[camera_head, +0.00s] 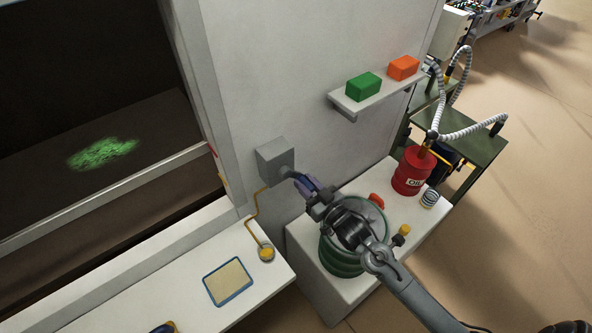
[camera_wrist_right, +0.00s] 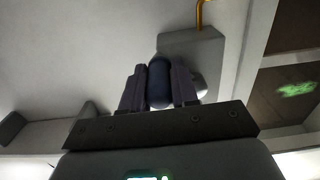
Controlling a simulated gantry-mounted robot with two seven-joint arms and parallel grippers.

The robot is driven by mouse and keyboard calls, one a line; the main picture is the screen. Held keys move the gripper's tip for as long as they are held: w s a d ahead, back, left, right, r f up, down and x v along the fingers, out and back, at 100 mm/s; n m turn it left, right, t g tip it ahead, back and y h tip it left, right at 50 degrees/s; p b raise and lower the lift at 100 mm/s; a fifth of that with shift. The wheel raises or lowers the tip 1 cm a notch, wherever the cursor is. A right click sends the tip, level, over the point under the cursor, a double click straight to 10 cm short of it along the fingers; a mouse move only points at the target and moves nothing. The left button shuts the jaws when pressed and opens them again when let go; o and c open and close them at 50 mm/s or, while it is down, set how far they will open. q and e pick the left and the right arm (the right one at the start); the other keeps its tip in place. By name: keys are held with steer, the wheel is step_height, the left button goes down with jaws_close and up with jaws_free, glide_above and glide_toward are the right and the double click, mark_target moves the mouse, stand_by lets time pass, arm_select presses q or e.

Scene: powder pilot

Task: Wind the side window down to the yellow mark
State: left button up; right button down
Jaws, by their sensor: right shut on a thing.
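The side window (camera_head: 60,190) is the dark opening at the left, with a pale bar running across it. A small yellow mark (camera_head: 223,181) shows on the right edge of its frame, with a red mark (camera_head: 212,150) above it. A grey winder box (camera_head: 275,161) is fixed to the wall right of the window. My right gripper (camera_head: 304,184) is at the crank beside this box. In the right wrist view, its fingers (camera_wrist_right: 159,88) are shut on the dark blue crank knob (camera_wrist_right: 159,83), with the winder box (camera_wrist_right: 190,45) behind. My left gripper is out of view.
A wall shelf (camera_head: 372,93) holds a green block (camera_head: 363,86) and an orange block (camera_head: 403,67). Below my right arm are a green round container (camera_head: 340,262) and a red can (camera_head: 412,170). A blue-edged tray (camera_head: 228,281) lies on the white ledge.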

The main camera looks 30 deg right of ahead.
steer(key=shift+a+f, duration=0.3)
steer(key=shift+a, duration=0.65)
steer(key=shift+s+a+p, duration=0.1)
steer(key=shift+a+p, duration=0.25)
steer(key=shift+a, duration=1.35)
